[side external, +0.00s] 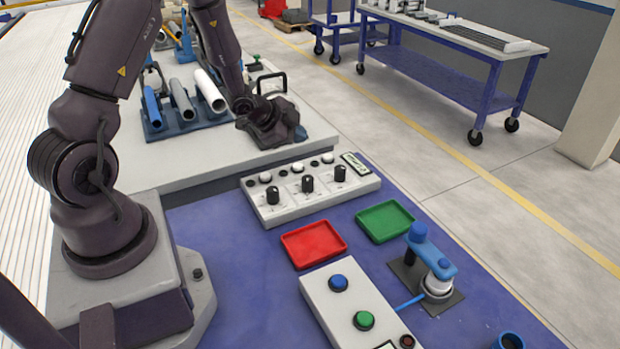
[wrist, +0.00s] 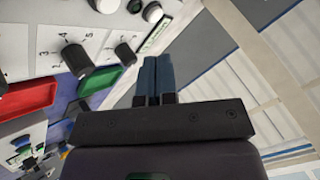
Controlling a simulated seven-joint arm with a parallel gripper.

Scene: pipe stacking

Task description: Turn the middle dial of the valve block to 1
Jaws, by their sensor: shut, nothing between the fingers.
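The valve block (side external: 316,197) is a pale panel with three black dials and a row of round caps behind them. Its middle dial (side external: 307,184) stands between the left dial (side external: 273,195) and the right dial (side external: 340,173). In the wrist view the middle dial (wrist: 76,58) is left of the fingers, with printed numbers beside it. I cannot tell which number it points to. My gripper (side external: 301,133) is behind the block, apart from the dials, over the edge of the grey table. In the wrist view its blue fingers (wrist: 158,78) are together and empty.
A red tray (side external: 313,245) and a green tray (side external: 385,221) lie in front of the block. A button box (side external: 345,300) and a blue clamp-like fixture (side external: 430,262) stand nearer. Pipes in a blue rack (side external: 155,130) stand on the grey table, left of my gripper.

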